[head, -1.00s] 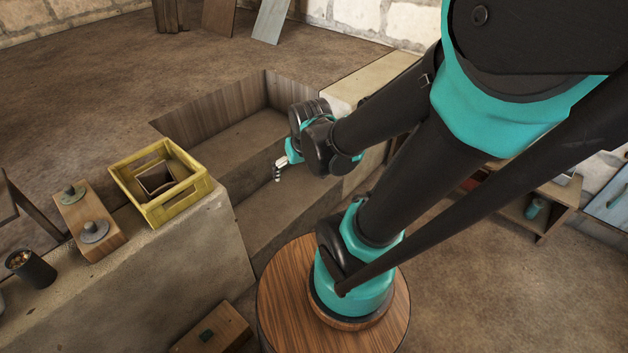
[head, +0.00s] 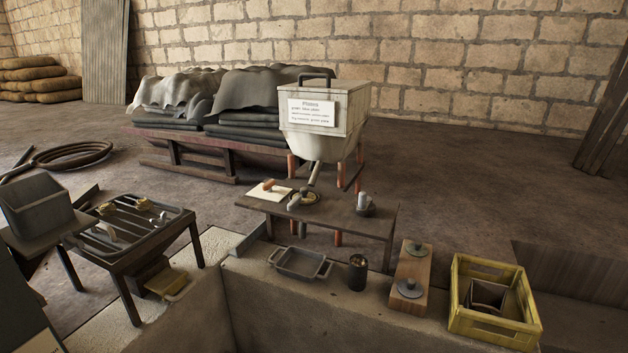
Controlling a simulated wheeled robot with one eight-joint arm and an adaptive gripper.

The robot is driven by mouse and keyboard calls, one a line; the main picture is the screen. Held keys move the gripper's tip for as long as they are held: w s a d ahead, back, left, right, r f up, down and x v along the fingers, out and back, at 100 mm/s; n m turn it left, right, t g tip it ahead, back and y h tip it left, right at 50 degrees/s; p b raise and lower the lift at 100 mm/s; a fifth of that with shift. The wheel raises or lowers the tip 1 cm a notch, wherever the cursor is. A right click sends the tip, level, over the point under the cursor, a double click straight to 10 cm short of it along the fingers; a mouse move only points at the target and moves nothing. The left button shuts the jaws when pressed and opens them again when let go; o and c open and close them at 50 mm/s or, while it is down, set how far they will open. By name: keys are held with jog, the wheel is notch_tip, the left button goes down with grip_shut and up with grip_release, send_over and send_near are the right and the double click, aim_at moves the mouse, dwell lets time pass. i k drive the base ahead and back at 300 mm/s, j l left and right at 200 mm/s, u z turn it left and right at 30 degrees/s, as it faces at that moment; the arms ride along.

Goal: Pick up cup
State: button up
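A dark cylindrical cup (head: 358,273) stands upright on the stone ledge (head: 300,322) in the lower middle of the head view. Something brownish shows in its open top; I cannot tell what it is. My gripper and arm are not in this view, so its distance from the cup cannot be seen.
Left of the cup is a grey two-handled tray (head: 300,264). To its right are a wooden block (head: 411,262) with metal knobs and a yellow crate (head: 497,330). A low wooden table (head: 330,215) stands behind. A slatted table (head: 135,232) is at left.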

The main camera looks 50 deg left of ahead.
aim_at(33, 206)
jog(key=u, duration=3.55)
